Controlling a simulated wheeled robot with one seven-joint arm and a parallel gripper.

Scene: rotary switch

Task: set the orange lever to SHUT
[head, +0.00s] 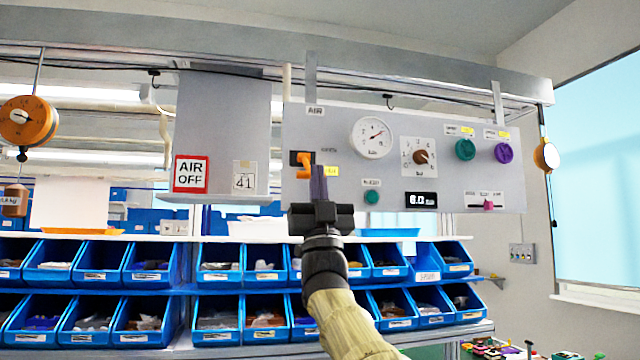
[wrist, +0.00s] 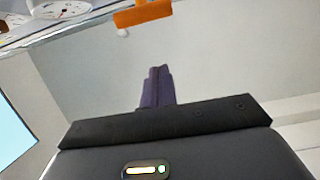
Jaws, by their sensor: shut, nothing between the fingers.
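The orange lever (head: 303,165) is on the left part of the grey control panel (head: 345,190), under the AIR label, against a dark mount. A small dark-lettered label is up and right of it and a yellow label (head: 332,171) is to its right; their words are too small to read. My gripper (head: 319,172) is shut and empty, its purple-grey fingers pointing up just right of the lever's lower part. Whether they touch it cannot be told from the head view. In the wrist view, the lever (wrist: 142,13) shows at the top edge, apart from the fingertips (wrist: 158,70).
The panel also carries a gauge (head: 371,138), a brown knob (head: 420,157), green (head: 465,149) and purple (head: 503,152) knobs, a teal button (head: 371,197) and a pink slider (head: 488,204). An AIR OFF sign (head: 191,174) hangs left. Blue bins (head: 218,322) fill shelves below.

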